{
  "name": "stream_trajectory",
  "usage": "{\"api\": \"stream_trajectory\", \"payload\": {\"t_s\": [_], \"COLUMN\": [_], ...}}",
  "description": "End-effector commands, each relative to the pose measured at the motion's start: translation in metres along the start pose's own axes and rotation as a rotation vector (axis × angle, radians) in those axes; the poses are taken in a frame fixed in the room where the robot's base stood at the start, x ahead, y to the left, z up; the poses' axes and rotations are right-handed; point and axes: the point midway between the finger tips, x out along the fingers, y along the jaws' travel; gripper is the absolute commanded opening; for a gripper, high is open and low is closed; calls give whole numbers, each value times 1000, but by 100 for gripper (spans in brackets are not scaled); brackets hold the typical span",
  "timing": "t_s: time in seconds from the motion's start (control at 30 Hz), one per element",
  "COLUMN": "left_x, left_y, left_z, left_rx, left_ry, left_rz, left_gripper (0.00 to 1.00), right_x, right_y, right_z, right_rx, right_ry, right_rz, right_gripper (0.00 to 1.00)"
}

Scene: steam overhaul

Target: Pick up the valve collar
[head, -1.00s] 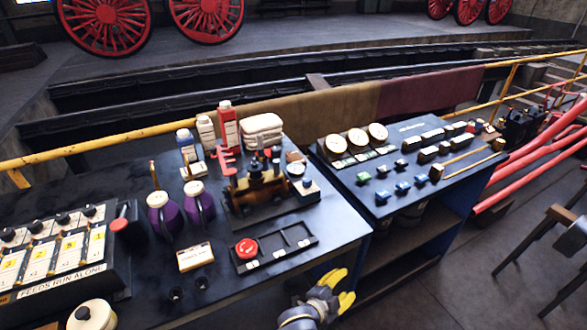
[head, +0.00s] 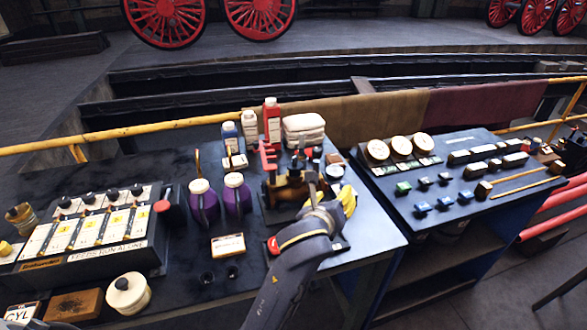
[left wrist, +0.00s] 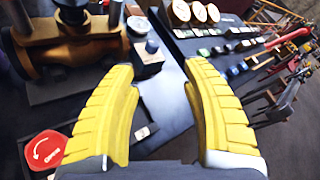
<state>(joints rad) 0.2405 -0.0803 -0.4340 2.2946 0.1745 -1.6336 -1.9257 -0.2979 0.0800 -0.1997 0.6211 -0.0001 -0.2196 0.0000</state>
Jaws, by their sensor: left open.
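A brass valve body (head: 284,191) with dark fittings on top lies on the dark bench. It shows large at the upper left of the left wrist view (left wrist: 75,50). I cannot make out for sure which part is the valve collar. My left gripper (head: 345,200), with yellow fingers, is just right of the valve in the head view and partly covers it. In the left wrist view its fingers (left wrist: 163,90) are spread and empty, with bench top and its edge visible between them. My right gripper is not in view.
A red stop button (left wrist: 44,150) on a dark tray lies near the left finger. A small black block with a round top (left wrist: 147,58) stands beside the valve. Purple jugs (head: 204,202), bottles (head: 272,122) and a second bench with gauges (head: 400,147) are around.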

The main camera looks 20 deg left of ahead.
Motion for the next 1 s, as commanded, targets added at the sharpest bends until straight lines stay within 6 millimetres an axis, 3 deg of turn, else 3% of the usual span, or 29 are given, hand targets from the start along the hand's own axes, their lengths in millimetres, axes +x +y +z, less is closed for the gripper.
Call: {"api": "stream_trajectory", "payload": {"t_s": [0.03, 0.2, 0.43, 0.57, 1.0], "left_x": [-11, -40, -58, -47, 28], "left_y": [13, 52, 77, 83, 103], "left_z": [17, 52, 69, 72, 78], "left_rx": [69, 271, 390, 404, 401], "left_ry": [-21, -41, -32, -29, -28], "left_rz": [44, 180, 269, 280, 277], "left_gripper": [48, 48, 48, 48, 48], "right_x": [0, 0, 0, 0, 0], "right_y": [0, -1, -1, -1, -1], "right_z": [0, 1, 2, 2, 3], "right_rx": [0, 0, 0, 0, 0], "right_ry": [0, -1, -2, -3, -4], "right_rz": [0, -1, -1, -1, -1], "right_gripper": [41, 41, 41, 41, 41]}}
